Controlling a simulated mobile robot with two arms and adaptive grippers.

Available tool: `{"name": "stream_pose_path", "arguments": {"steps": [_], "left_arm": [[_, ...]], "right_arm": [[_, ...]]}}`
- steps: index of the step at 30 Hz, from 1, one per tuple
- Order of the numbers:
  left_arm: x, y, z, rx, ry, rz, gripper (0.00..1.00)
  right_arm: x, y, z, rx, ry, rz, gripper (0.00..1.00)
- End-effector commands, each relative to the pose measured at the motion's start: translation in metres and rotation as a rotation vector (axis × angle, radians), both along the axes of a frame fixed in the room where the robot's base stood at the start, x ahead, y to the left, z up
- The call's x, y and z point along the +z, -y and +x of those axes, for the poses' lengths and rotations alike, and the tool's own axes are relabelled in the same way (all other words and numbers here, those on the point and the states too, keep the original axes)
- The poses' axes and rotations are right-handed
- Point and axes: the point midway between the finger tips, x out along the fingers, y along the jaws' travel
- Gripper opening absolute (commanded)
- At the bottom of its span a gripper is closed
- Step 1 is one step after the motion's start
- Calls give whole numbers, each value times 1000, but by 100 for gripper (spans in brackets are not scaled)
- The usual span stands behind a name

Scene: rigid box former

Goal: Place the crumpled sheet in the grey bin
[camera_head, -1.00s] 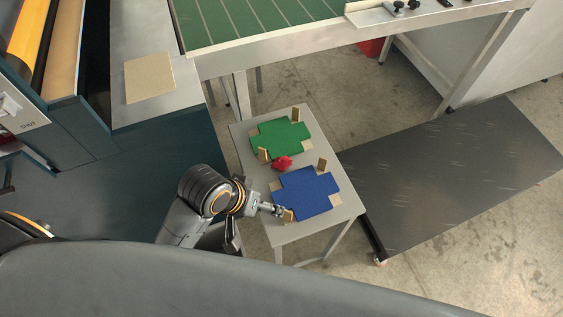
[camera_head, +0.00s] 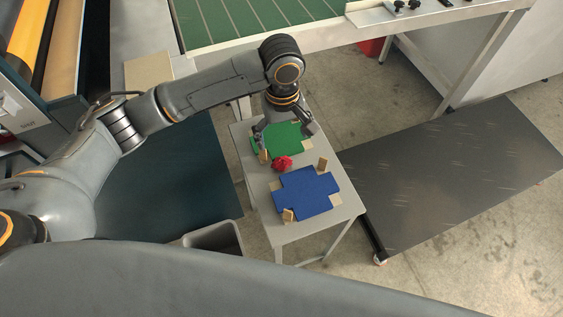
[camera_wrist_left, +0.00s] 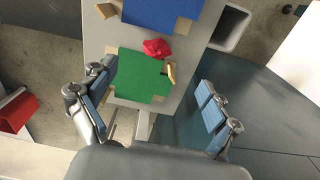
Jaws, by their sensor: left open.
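The crumpled sheet (camera_head: 282,163) is a small red wad on the light grey table (camera_head: 262,196), between the green and blue cut-outs. It also shows in the left wrist view (camera_wrist_left: 157,48), ahead of the fingers. My left gripper (camera_head: 286,138) hangs over the green cut-out, open and empty, its fingers spread wide. In the left wrist view the open fingers (camera_wrist_left: 155,100) frame the green cut-out, and the sheet lies beyond them. The grey bin (camera_head: 213,238) stands on the floor left of the table, partly hidden by my body. Its opening also shows in the left wrist view (camera_wrist_left: 231,28). My right gripper is not in view.
A green cross-shaped cut-out (camera_head: 279,138) and a blue one (camera_head: 305,192) lie flat on the table, with small upright tan blocks (camera_head: 322,163) at their edges. A dark flat cart (camera_head: 455,180) stands right. A green-topped bench (camera_head: 260,22) is behind.

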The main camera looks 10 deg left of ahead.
Motion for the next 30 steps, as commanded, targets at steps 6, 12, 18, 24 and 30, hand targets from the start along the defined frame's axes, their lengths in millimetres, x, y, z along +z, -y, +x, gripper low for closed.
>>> {"name": "stream_pose_path", "arguments": {"steps": [6, 12, 18, 24, 30], "left_arm": [[-18, -6, 3, 40, -10, 19, 89], [-58, -5, 3, 38, -7, 17, 89], [-80, -4, 4, 36, -6, 16, 89], [-97, -2, 3, 35, -6, 18, 89], [-126, 1, 3, 36, -5, 16, 89]], "right_arm": [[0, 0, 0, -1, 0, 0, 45], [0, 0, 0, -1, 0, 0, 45], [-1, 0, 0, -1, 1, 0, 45], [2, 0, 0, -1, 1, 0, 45], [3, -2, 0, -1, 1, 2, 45]]}}
